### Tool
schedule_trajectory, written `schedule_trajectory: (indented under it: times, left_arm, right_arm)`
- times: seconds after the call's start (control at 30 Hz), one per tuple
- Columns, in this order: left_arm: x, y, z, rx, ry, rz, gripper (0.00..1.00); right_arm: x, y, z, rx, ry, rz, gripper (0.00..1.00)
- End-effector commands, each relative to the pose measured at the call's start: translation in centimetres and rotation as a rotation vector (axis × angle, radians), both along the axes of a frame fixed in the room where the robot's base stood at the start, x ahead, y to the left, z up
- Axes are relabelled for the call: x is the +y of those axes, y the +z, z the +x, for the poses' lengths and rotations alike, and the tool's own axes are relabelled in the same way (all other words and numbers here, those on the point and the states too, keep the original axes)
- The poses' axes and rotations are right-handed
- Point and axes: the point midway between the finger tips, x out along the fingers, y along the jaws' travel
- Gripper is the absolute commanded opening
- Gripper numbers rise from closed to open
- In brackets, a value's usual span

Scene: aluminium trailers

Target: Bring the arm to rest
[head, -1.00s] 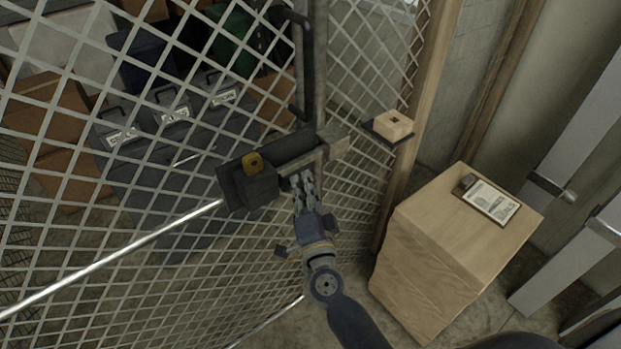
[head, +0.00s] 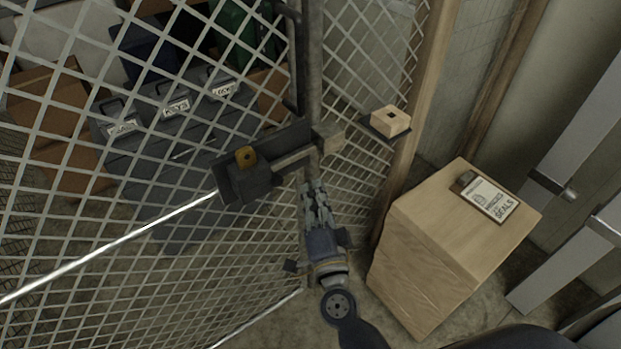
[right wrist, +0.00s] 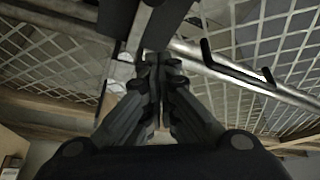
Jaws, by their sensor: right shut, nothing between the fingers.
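My right gripper (head: 318,208) is shut and empty in front of the wire mesh gate, just below and right of the dark latch box (head: 248,178) with its yellow round piece. In the head view a small gap shows between the fingertips and the latch bar. In the right wrist view the closed fingers (right wrist: 160,75) point toward the mesh and a metal rail. My right arm comes in from the bottom. My left gripper is not in view.
A wooden block with a square hole (head: 389,120) sits on a small dark shelf by the wooden post. Behind the mesh are labelled dark cases (head: 175,115) and cardboard boxes (head: 45,105).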

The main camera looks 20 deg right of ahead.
Motion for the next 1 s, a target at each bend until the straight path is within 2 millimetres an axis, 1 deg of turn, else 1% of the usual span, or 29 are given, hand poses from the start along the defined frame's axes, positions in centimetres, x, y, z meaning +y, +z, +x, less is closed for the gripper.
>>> schedule_trajectory:
  times: [0.03,0.2,0.3,0.47,0.57,0.67,0.77,0.8,0.87,0.9,0.97,1.0]
  left_arm:
    - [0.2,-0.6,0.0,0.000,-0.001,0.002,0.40]
    - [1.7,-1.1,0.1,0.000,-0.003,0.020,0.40]
    - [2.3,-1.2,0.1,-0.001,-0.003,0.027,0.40]
    - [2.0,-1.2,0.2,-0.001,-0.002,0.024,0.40]
    - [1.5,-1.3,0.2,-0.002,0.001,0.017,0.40]
    - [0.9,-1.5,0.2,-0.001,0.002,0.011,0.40]
    - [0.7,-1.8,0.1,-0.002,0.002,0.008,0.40]
    - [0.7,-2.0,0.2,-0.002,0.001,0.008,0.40]
    - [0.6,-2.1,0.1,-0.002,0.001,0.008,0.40]
    - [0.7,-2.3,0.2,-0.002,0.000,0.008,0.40]
    - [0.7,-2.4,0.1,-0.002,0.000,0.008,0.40]
    - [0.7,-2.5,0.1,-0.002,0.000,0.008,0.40]
  right_arm:
    - [0.1,-0.5,-1.0,0.002,0.000,0.000,0.00]
    - [0.2,-0.6,-2.9,0.000,0.000,-0.001,0.00]
    - [0.3,-0.6,-3.4,0.000,0.000,-0.001,0.00]
    - [0.3,-0.5,-3.6,-0.001,0.000,-0.001,0.00]
    - [0.6,-1.5,-3.5,0.016,0.010,-0.021,0.00]
    - [1.6,-5.1,-3.3,0.071,0.046,-0.095,0.00]
    - [3.0,-11.3,-3.5,0.169,0.113,-0.215,0.00]
    - [3.5,-14.3,-3.9,0.218,0.147,-0.271,0.00]
    - [4.1,-18.9,-4.7,0.292,0.199,-0.354,0.00]
    - [4.3,-21.9,-5.4,0.344,0.234,-0.406,0.00]
    - [4.4,-26.3,-6.8,0.420,0.287,-0.481,0.00]
    - [4.4,-29.2,-7.9,0.470,0.324,-0.530,0.00]
